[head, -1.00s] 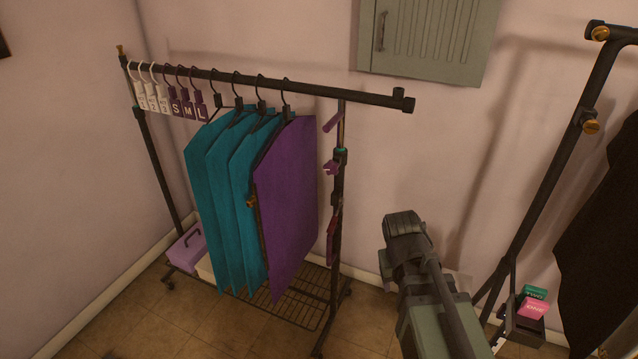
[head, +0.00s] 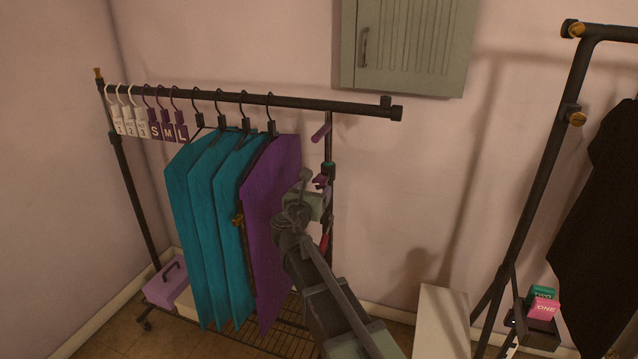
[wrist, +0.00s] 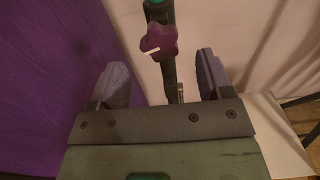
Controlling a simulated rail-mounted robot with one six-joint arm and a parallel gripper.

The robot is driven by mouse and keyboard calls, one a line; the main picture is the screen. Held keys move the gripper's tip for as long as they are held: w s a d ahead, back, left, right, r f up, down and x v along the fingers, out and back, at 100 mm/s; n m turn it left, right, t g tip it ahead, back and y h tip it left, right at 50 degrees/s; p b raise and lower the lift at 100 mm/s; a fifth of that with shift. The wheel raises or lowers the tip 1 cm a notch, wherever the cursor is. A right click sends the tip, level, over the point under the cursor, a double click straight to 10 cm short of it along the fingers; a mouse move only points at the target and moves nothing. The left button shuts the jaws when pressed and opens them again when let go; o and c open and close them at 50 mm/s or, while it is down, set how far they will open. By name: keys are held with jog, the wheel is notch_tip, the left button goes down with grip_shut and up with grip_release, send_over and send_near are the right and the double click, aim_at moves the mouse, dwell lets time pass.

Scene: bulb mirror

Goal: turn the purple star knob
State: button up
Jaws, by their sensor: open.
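The purple star knob (wrist: 159,40) sits on the rack's dark right upright (wrist: 168,75), just below a green band. In the head view the knob (head: 321,182) shows small and partly hidden behind my arm. My gripper (wrist: 160,75) is open and empty, with one finger on each side of the upright in the wrist view. The knob appears beyond the fingertips, between their lines. I see no contact between the fingers and the knob. In the head view my gripper (head: 312,185) is beside the upright, in front of the purple garment's right edge.
The purple garment (head: 270,190) hangs close to my gripper's left, with teal garments (head: 205,220) beyond it. A grey wall cabinet (head: 410,45) hangs above. A second rack (head: 540,160) stands at right.

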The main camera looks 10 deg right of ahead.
aim_at(319, 183)
jog(key=x, duration=0.6)
jog(key=shift+c, duration=0.2)
jog(key=c, duration=0.9)
